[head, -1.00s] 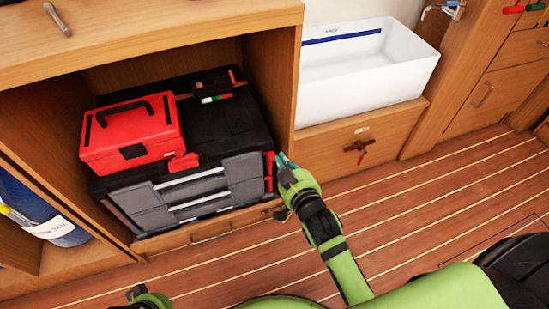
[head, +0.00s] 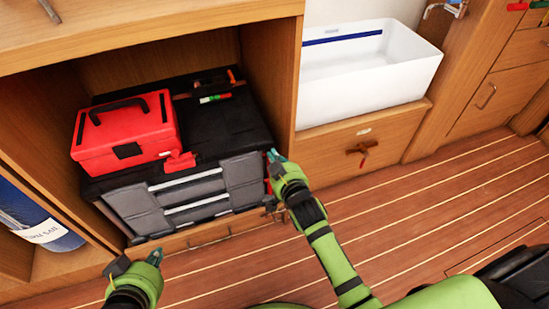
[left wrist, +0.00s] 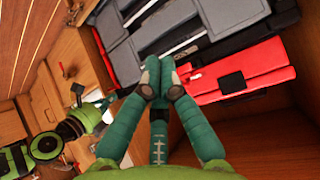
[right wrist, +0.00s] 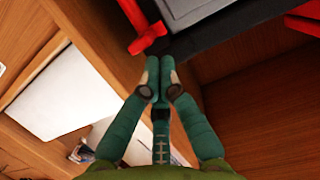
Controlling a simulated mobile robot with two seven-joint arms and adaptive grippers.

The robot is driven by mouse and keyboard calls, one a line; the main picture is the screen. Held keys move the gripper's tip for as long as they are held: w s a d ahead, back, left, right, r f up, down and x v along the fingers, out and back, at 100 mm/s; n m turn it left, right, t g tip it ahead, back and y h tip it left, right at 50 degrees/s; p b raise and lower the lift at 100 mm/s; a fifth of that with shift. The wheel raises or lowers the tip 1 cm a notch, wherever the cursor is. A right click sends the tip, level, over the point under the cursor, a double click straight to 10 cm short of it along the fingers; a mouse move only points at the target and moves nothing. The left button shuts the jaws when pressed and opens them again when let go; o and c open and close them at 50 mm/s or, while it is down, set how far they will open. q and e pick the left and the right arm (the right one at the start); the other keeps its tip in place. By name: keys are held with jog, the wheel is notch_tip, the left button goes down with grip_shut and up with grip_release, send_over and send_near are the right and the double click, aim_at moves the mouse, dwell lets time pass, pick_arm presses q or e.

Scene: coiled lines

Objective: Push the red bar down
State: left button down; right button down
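A black-and-grey tool chest (head: 225,135) sits in an open wooden cabinet bay. A red bar (head: 268,184) at its front right corner is mostly hidden by my right gripper in the head view. In the right wrist view the red bar (right wrist: 148,32) shows just beyond the fingertips; I cannot tell if they touch. My right gripper (head: 272,156) is shut, its fingers together (right wrist: 160,72) and empty. A second red piece (head: 180,161) sits on the chest's front edge. My left gripper (head: 155,257) is low in front of the chest, its fingers together (left wrist: 160,72) and empty.
A red toolbox (head: 125,130) with a black handle stands on the chest. A white bin (head: 365,75) rests on the lower cabinet to the right. A blue cylinder (head: 40,225) stands in the left bay. The wooden floor (head: 430,215) at right is clear.

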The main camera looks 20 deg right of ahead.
pick_arm(q)
jog(key=shift+w+r, duration=0.15)
pick_arm(e)
jog(key=shift+f, duration=0.2)
